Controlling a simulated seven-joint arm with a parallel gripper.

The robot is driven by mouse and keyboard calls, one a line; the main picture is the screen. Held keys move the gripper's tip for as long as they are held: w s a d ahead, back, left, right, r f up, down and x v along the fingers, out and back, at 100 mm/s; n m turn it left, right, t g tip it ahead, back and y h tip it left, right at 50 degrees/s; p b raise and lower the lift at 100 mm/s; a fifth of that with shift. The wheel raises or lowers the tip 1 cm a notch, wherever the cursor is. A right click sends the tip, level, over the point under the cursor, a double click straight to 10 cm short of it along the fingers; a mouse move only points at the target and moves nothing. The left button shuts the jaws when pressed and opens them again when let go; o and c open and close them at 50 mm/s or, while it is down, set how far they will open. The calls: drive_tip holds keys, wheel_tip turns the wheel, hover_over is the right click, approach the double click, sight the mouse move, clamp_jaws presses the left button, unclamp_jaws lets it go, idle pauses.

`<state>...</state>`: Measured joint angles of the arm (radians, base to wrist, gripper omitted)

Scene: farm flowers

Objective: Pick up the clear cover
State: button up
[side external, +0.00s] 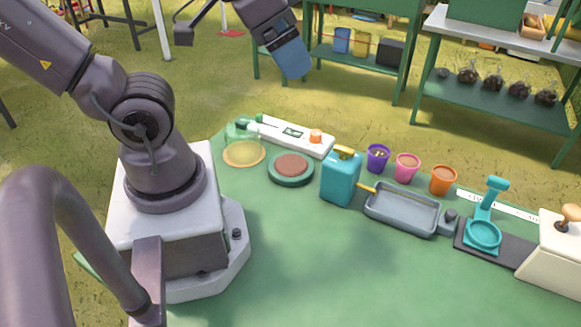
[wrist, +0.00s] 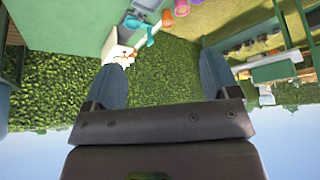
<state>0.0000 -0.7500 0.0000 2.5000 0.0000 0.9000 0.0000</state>
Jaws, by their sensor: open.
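A see-through, green-tinted piece (side external: 240,131), which looks like the clear cover, is at the far left of the green table in the side external view. It is beside or partly over a yellowish disc (side external: 244,154); I cannot tell which. My gripper (side external: 294,72) is high above the table's back edge, to the right of the cover and well apart from it. In the wrist view my gripper (wrist: 162,72) shows two blue fingers spread wide with nothing between them. I cannot make out the cover in the wrist view.
Near the cover are a white device (side external: 296,134), a round dish (side external: 291,168) and a teal can (side external: 341,180). Further right are purple, pink and orange pots, a grey tray (side external: 402,209) and a teal stand (side external: 484,234). The table's front middle is clear. Green shelves stand behind.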

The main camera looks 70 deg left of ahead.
drive_tip(key=c, duration=0.6)
drive_tip(key=shift+c, duration=0.2)
drive_tip(key=m+g, duration=0.6)
drive_tip(key=m, duration=0.3)
hover_over(241, 121)
wheel_tip(241, 121, down, 14)
drive_tip(key=f, duration=0.1)
wheel_tip(241, 121, down, 12)
drive_tip(key=shift+r, duration=0.25)
